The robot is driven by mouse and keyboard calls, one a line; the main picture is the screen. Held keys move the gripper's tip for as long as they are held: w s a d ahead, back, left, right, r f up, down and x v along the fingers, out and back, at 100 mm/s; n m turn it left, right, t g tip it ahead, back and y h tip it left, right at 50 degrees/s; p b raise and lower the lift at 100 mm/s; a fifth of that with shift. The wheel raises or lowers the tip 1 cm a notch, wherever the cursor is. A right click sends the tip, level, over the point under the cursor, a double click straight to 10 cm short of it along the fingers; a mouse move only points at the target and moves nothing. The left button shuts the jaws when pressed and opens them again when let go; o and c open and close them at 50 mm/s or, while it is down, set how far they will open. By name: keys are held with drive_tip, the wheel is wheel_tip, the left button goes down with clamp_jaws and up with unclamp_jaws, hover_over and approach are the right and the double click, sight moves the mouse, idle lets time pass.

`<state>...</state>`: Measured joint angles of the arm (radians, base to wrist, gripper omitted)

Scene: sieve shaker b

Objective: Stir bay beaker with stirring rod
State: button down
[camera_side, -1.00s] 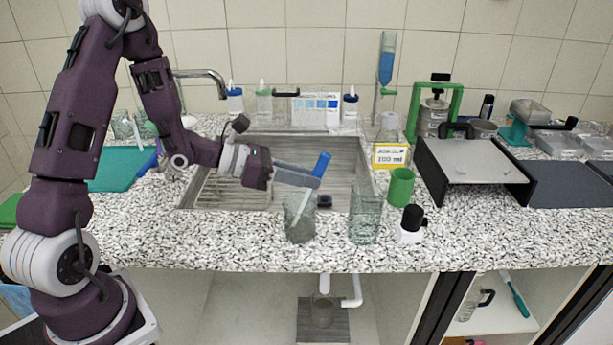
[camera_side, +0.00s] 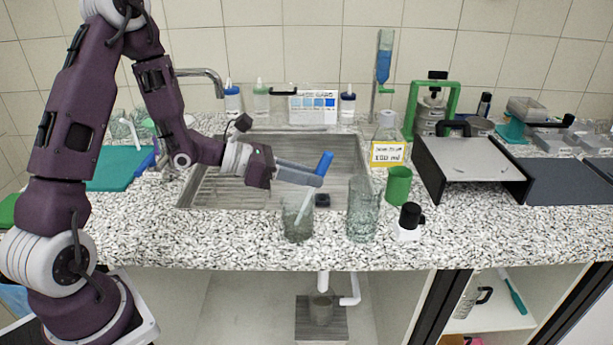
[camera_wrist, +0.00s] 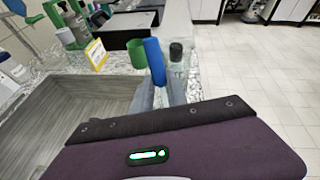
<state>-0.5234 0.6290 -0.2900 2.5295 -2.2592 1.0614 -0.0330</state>
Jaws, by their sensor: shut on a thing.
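My gripper (camera_side: 311,178) is shut on the stirring rod just below its blue handle. The stirring rod (camera_side: 324,163) leans, with its handle up and to the right. Its pale shaft runs down into a clear glass beaker (camera_side: 298,227) at the front edge of the sink. The lower tip is hard to see through the glass. A taller clear glass beaker (camera_side: 362,210) stands just to the right. In the wrist view the blue handle of the rod (camera_wrist: 154,60) shows between the fingers; the rod's shaft is hidden there.
A green cup (camera_side: 398,186) and a white bottle with a black cap (camera_side: 409,222) stand right of the beakers. Behind them is a bottle with a yellow label (camera_side: 388,153). The steel sink (camera_side: 230,190) lies under my gripper. A grey-topped stand (camera_side: 470,160) is farther right.

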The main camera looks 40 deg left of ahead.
drive_tip(key=shift+w+d+r, duration=0.25)
drive_tip(key=shift+w+r, duration=0.5)
drive_tip(key=shift+r, duration=0.85)
drive_tip(key=shift+w+d+r, duration=0.2)
drive_tip(key=shift+w+r, duration=0.5)
drive_tip(key=shift+r, duration=0.9)
drive_tip(key=shift+w+d+r, duration=0.25)
drive_tip(key=shift+w+r, duration=0.5)
drive_tip(key=shift+r, duration=0.85)
